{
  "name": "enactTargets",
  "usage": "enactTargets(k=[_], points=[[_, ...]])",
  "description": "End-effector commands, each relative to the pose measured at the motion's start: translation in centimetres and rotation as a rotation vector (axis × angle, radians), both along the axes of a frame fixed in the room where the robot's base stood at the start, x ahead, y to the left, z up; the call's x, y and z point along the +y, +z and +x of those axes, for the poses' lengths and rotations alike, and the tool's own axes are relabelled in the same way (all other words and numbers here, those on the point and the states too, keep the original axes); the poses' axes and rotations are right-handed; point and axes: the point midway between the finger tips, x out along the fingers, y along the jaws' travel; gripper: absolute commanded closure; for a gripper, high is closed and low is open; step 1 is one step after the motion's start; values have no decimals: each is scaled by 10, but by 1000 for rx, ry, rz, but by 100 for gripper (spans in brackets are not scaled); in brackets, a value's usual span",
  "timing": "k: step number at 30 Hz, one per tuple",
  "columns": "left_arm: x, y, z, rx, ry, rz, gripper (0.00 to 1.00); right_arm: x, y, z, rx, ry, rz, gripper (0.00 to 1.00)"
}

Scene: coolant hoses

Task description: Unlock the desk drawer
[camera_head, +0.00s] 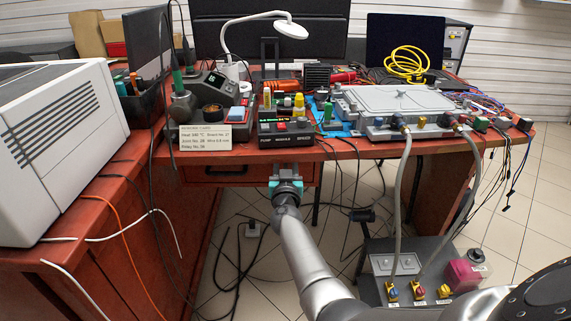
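The desk drawer (225,174) is a red-brown front just under the desktop edge, and it looks closed. My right arm comes in from the lower right. Its gripper (286,181) is in front of the right part of the drawer, pointing at it. The gripper's fingertips are turned away from me, so I cannot tell whether they are open, shut or touching anything. No lock or key shows; the gripper covers part of the drawer front. My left gripper is not in view.
The red desk (345,148) carries a soldering station, a sign card (205,138), a grey cold plate (395,100) with hoses and a yellow cable coil (407,62). Hoses run down to a grey pump box (405,268) on the floor. A white machine (55,145) stands left; cables hang there.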

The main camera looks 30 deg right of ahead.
Motion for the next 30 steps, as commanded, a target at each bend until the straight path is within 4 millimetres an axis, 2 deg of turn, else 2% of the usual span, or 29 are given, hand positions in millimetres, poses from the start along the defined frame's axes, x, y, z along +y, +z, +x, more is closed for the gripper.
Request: enactTargets(k=[2, 12, 30], points=[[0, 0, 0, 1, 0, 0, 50, 0, 0, 0, 0, 0, 0, 62], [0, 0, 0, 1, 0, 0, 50, 0, 0, 0, 0, 0, 0, 100], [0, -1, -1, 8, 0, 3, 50, 0, 0, 0, -9, 0, 15, 100]])
